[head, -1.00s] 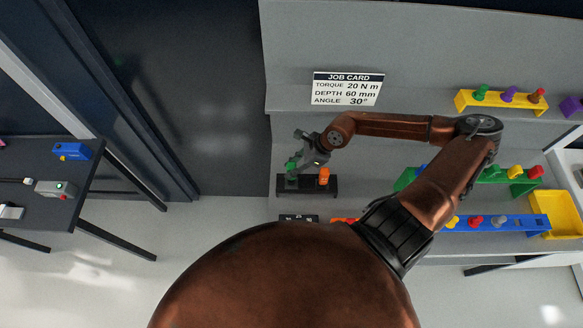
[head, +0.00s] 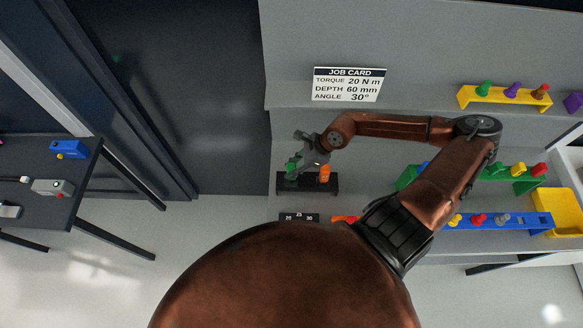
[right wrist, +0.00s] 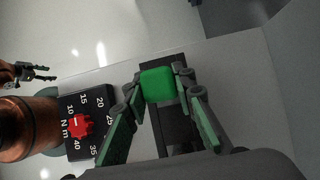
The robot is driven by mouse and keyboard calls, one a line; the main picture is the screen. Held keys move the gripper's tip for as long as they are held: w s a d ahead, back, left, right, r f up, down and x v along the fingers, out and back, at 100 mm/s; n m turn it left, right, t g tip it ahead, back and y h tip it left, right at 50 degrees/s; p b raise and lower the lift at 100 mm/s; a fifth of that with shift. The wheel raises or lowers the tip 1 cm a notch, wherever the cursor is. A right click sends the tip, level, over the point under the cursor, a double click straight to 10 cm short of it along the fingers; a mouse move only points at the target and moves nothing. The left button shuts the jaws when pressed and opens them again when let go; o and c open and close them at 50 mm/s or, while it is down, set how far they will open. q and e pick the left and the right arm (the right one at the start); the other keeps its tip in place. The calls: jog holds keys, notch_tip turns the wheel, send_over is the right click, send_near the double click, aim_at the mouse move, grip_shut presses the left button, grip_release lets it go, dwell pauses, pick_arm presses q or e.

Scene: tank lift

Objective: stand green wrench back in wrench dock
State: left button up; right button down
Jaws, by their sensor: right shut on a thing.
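The green wrench (head: 292,167) is in my right gripper (head: 300,160), at the left end of the black wrench dock (head: 310,188). In the right wrist view its green block-shaped end (right wrist: 158,85) sits between the two fingertips of the right gripper (right wrist: 156,88). The dock (right wrist: 174,133) shows dark behind it. The wrench's lower part is hidden, so I cannot tell whether it is seated. An orange wrench (head: 325,173) stands at the dock's right side. My left gripper (right wrist: 38,73) shows small in the right wrist view, fingers apart and empty.
A black torque dial with a red knob (right wrist: 80,124) is near the dock. A job card (head: 348,86) is above. Yellow (head: 506,99), green (head: 528,186) and blue (head: 520,222) peg racks and a yellow bin (head: 555,212) lie right. A dark side table (head: 50,205) stands left.

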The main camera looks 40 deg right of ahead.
jog(key=shift+f+b, duration=1.5)
jog(key=shift+f, duration=0.4)
jog(key=c, duration=1.5)
grip_release()
jog(key=shift+c, duration=0.2)
notch_tip(320, 180, up, 9)
jog(key=p, duration=0.6)
jog(key=shift+r, duration=0.1)
jog(key=shift+s, duration=0.1)
